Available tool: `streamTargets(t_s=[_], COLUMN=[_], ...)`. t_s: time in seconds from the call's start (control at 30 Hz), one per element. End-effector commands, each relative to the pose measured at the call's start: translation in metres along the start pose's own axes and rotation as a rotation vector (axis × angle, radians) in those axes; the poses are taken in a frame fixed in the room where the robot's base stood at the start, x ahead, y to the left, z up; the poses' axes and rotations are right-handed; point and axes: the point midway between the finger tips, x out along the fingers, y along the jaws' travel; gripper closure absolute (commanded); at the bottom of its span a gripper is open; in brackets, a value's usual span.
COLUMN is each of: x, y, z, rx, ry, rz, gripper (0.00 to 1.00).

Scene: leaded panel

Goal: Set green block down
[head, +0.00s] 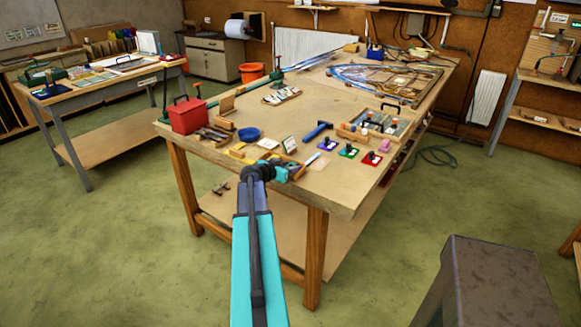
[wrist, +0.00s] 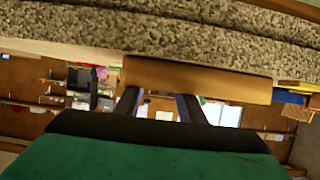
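The green block (head: 348,151), a small flat piece with a dark knob on top, lies on the workbench in the head view. It sits between a similar blue block (head: 325,144) and red block (head: 372,158). My gripper (head: 290,172) is at the near edge of the bench, left of the green block and apart from it. In the wrist view my two dark fingers (wrist: 158,102) stand apart with a clear gap between them. A brown wooden bar (wrist: 200,80) crosses in front of their tips, which are hidden. I cannot make out the green block in the wrist view.
A leaded panel (head: 385,80) lies at the back. The bench's middle is mostly clear.

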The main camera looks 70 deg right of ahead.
Motion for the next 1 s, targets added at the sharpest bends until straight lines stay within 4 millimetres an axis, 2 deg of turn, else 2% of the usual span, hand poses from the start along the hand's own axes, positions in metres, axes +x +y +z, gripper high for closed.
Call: streamTargets(t_s=[0.03, 0.17, 1.0], x=[0.000, -0.002, -0.106], y=[0.001, 0.000, 0.000], z=[0.006, 0.003, -0.001], rx=[0.001, 0.001, 0.002], ry=[-0.013, -0.013, -0.003], rz=[0.003, 0.002, -0.003], gripper=[0.55, 0.55, 0.55])
